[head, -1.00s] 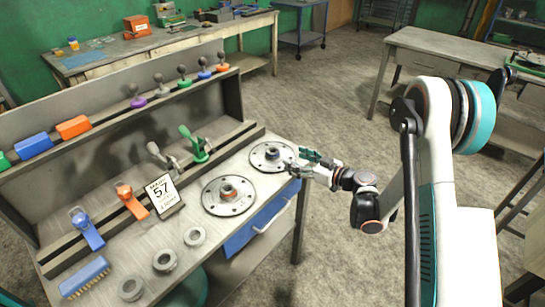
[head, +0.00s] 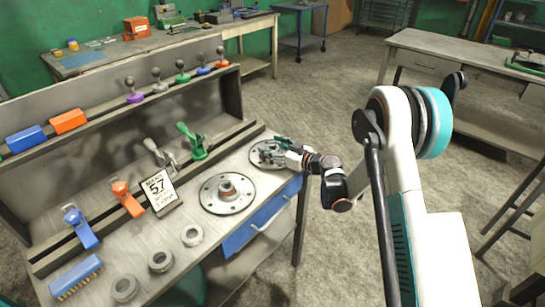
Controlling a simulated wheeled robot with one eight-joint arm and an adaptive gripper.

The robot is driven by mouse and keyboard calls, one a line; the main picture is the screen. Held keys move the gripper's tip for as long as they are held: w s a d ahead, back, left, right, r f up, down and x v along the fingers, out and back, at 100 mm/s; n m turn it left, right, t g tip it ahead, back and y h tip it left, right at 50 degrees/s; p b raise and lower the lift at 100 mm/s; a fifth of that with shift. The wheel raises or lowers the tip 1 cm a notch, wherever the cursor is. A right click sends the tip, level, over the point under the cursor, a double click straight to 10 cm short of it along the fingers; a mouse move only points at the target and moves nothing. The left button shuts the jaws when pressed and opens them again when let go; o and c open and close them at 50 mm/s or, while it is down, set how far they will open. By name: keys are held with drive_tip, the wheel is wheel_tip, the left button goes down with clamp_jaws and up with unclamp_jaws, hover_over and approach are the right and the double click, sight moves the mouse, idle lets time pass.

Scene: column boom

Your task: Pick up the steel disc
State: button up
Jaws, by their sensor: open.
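Two flat steel discs with holes lie on the workbench. The nearer steel disc (head: 212,202) has a raised hub with a reddish-brown ring at its middle. The farther steel disc (head: 258,163) lies near the bench's right end and is partly hidden by my gripper (head: 268,152). My gripper is open and reaches in from the right, over the farther disc. I cannot tell whether its fingers touch that disc.
Several grey rings (head: 160,259) and a blue brush (head: 76,277) lie at the bench front. A number sign (head: 160,191), a green clamp (head: 193,142) and orange and blue clamps stand behind. A shelf of knobs (head: 157,80) rises at the back.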

clamp_jaws()
drive_tip(key=shift+r, duration=0.1)
wheel_tip(320, 180, up, 20)
drive_tip(key=p, duration=0.6)
idle(0.5)
